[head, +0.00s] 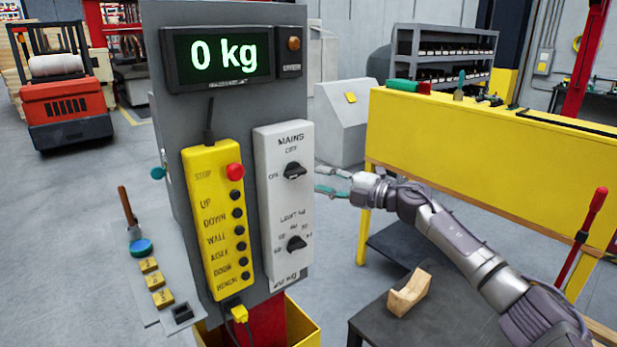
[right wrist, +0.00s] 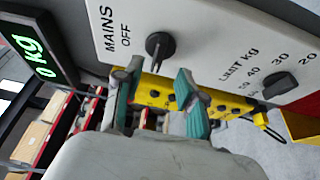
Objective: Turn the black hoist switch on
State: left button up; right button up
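The black hoist switch (head: 294,171) is a knob under the words MAINS and OFF on a white panel (head: 275,215), with ON marked to its left. It also shows in the right wrist view (right wrist: 160,45). I cannot tell for sure which mark it points to. My right gripper (head: 320,178) is just right of the panel in the head view, fingers pointing at the knob's side, apart from it. In the right wrist view its two teal-tipped fingers (right wrist: 156,88) are spread, with nothing between them. My left gripper is not in view.
A second black knob, the limit dial (head: 296,243), sits lower on the panel. A yellow pendant (head: 215,220) with a red stop button is beside it. The display (head: 222,55) above reads 0 kg. A dark table with a wooden block (head: 409,292) stands below my right arm.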

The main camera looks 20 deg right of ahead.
jog(key=v, duration=0.6)
dwell(0.3)
